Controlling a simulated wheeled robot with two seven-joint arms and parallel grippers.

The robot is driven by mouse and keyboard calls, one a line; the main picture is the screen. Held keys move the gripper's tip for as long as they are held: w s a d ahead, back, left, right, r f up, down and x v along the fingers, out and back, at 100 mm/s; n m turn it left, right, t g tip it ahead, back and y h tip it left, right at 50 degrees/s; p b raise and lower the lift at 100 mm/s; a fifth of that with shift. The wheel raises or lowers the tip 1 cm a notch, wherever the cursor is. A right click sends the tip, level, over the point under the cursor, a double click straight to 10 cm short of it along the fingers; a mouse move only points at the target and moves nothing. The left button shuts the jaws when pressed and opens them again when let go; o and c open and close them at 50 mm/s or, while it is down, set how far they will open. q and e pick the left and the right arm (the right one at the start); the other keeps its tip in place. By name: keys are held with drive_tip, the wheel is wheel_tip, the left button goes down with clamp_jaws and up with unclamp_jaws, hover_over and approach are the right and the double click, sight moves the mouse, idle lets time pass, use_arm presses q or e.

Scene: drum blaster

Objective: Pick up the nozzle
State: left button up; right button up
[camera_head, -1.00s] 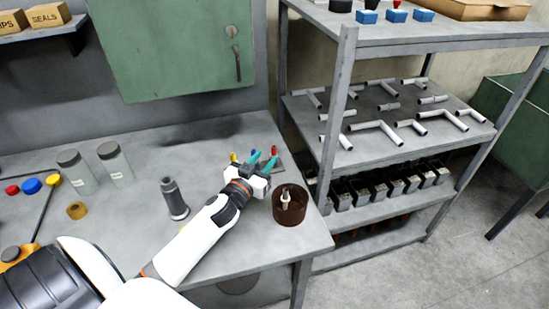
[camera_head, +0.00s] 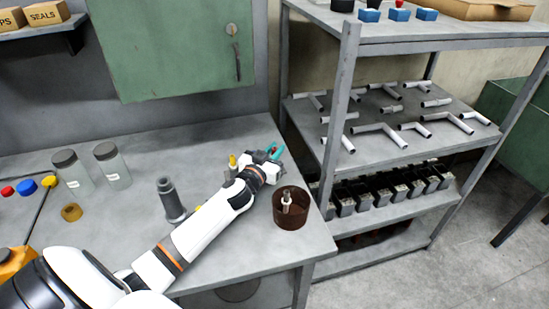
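My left gripper (camera_head: 274,151), with teal fingertips, is low over the back right of the workbench (camera_head: 140,235). A small red-tipped piece (camera_head: 273,149) shows at its fingertips; I cannot tell whether the fingers touch it or how far apart they are. A yellow-tipped piece (camera_head: 233,161) stands just left of the gripper. A dark grey flanged cylinder (camera_head: 170,199) stands upright on the bench, left of my forearm. The frames do not make clear which piece is the nozzle. My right gripper is not in view.
A brown round container (camera_head: 291,211) with a pale piece inside stands near the bench's right edge. Two lidded jars (camera_head: 113,166) stand at the left. A shelf rack (camera_head: 338,110) with pipes rises just beyond the bench. A green cabinet (camera_head: 175,50) hangs above.

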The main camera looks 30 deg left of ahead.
use_arm(q)
clamp_jaws()
